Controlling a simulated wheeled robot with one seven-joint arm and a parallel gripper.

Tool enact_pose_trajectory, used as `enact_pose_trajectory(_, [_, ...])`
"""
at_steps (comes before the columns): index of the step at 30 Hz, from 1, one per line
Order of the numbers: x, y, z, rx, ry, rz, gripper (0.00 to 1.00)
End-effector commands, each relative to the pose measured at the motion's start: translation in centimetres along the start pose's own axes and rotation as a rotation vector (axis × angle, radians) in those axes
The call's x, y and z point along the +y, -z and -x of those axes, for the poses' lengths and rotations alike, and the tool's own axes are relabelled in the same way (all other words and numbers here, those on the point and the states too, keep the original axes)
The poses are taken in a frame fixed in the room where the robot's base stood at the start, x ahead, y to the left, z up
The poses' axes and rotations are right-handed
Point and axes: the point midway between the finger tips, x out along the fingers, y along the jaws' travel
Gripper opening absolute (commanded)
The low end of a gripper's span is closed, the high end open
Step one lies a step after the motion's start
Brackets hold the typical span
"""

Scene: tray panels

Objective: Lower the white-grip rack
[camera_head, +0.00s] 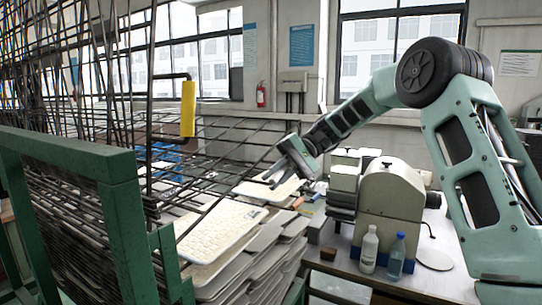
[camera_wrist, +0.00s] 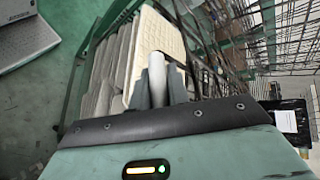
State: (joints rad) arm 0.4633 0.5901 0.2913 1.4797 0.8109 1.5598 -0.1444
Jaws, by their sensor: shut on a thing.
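My gripper (camera_head: 283,172) is at the near edge of a black wire rack (camera_head: 232,148) that reaches out over the tray stacks, tilted well down from upright. In the wrist view my gripper (camera_wrist: 160,80) has its fingers closed around a white cylindrical grip (camera_wrist: 175,82). Rack wires (camera_wrist: 203,45) run away beside it. In the head view the white grip is mostly hidden by the fingers. I cannot tell how far the rack is from its lowest position.
Pale tray panels (camera_head: 217,232) lie stacked under the rack. Upright racks stand left, one with a yellow grip (camera_head: 188,108), behind a green frame (camera_head: 120,215). A bench at right holds a machine (camera_head: 390,200), a white bottle (camera_head: 369,251) and a blue bottle (camera_head: 396,258).

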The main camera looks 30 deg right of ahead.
Motion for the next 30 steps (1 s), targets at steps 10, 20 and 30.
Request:
enact_pose_trajectory(10, [5.2,2.7,-2.4,-0.112,0.155,-0.086,0.0])
enact_pose_trajectory(20, [6.8,3.3,-3.5,-0.153,0.204,-0.116,0.0])
enact_pose_trajectory(30, [7.4,3.3,-3.9,-0.16,0.201,-0.128,0.0])
